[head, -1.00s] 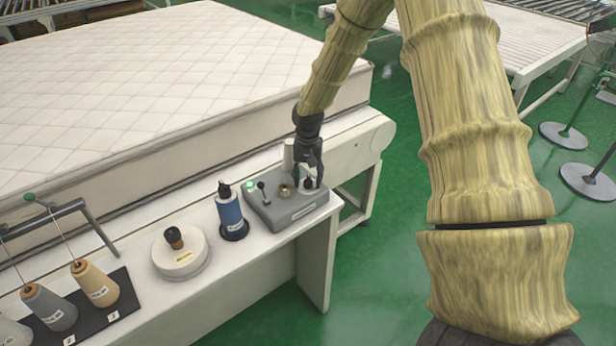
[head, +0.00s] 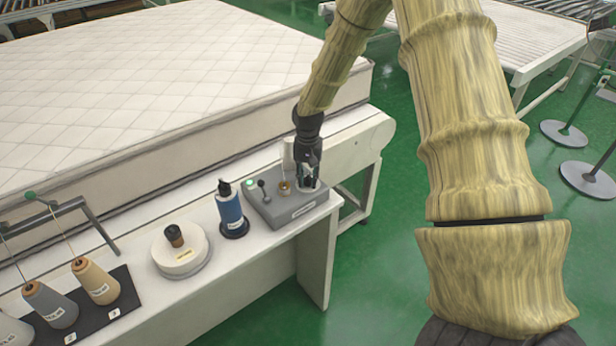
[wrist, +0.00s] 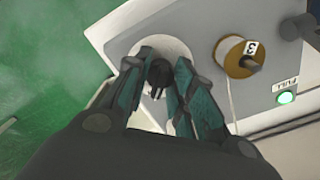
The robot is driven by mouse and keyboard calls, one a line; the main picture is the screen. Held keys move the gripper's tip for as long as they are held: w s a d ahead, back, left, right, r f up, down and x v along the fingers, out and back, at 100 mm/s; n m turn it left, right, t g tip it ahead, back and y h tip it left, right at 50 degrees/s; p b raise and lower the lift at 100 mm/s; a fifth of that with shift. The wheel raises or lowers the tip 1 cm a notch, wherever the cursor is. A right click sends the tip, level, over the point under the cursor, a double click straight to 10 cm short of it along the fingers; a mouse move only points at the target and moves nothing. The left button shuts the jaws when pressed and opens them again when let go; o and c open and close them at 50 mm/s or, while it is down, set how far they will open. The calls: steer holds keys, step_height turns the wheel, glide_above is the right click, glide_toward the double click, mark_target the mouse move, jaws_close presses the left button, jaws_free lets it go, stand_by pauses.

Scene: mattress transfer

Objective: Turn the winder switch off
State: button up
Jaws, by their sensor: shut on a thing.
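A grey winder box (head: 290,211) stands at the right end of the white table. On its right side is a round white plate carrying a short black switch knob (wrist: 158,75). My gripper (head: 308,180) reaches down over this plate. In the wrist view my gripper (wrist: 159,80) has its two fingers shut on the black knob, one on each side. In the head view the fingers mostly hide the knob. Whether the switch stands on or off cannot be told.
On the box are a brass bobbin (wrist: 238,57) marked 3, a black lever (head: 262,188) and a lit green lamp (head: 249,183). A mattress (head: 150,80) lies behind.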

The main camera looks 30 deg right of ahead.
mark_target(308, 176)
steer(key=n, duration=0.4)
steer(key=shift+n, duration=0.4)
steer(key=n, duration=0.4)
steer(key=shift+n, duration=0.3)
steer(key=n+p, duration=0.1)
steer(key=n, duration=0.3)
steer(key=shift+r, duration=0.1)
steer(key=shift+n, duration=2.1)
steer(key=o, duration=1.1)
steer(key=shift+c, duration=0.2)
step_height(308, 176, up, 12)
